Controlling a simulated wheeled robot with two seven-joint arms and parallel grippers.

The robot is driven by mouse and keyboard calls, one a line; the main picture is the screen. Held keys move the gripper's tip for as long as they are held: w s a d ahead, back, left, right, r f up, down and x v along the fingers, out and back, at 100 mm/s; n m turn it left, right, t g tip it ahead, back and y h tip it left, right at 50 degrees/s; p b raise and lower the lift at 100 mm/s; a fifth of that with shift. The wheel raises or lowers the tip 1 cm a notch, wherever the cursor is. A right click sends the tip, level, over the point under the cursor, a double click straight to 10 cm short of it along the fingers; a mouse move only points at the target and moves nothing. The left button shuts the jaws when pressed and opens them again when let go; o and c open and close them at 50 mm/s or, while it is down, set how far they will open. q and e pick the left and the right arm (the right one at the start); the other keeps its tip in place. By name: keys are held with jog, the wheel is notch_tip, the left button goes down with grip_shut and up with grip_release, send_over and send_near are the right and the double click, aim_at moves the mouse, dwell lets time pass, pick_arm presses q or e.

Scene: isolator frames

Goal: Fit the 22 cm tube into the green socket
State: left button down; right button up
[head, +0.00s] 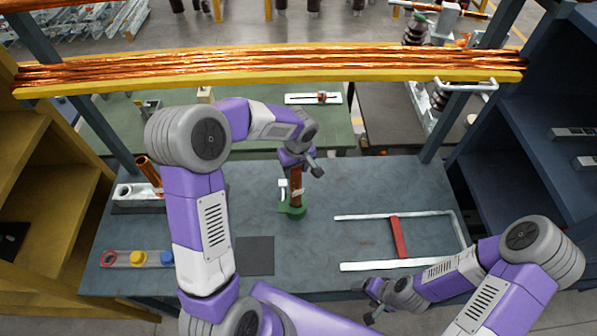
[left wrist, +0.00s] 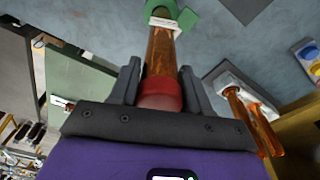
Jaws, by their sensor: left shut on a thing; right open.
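An amber-brown tube (head: 295,184) stands roughly upright at the green socket (head: 291,211) in the middle of the table. My left gripper (head: 297,165) is shut on its upper end. In the left wrist view the tube (left wrist: 161,55) has a red band (left wrist: 160,95) between the fingers, and its far end meets the green socket (left wrist: 184,16). A white clip-like piece (left wrist: 165,24) sits by the tube's far end. I cannot tell how deep the tube is in the socket. My right gripper (head: 372,301) is open and empty near the table's front edge.
A pale holder (head: 133,196) with other copper tubes (head: 149,171) stands at left. A white frame with a red bar (head: 398,237) lies right. A yellow beam (head: 270,84) with copper rods spans above.

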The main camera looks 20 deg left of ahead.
aim_at(296, 186)
pick_arm(q)
jog(key=shift+w+a+r, duration=0.1)
jog(key=shift+w+a, duration=0.05)
jog(key=shift+w, duration=0.15)
jog(key=shift+w+f, duration=0.1)
jog(key=shift+f, duration=0.4)
jog(key=shift+f+b, duration=0.4)
jog(key=shift+f, duration=0.3)
jog(key=shift+f+b, duration=1.25)
jog(key=shift+f, duration=1.1)
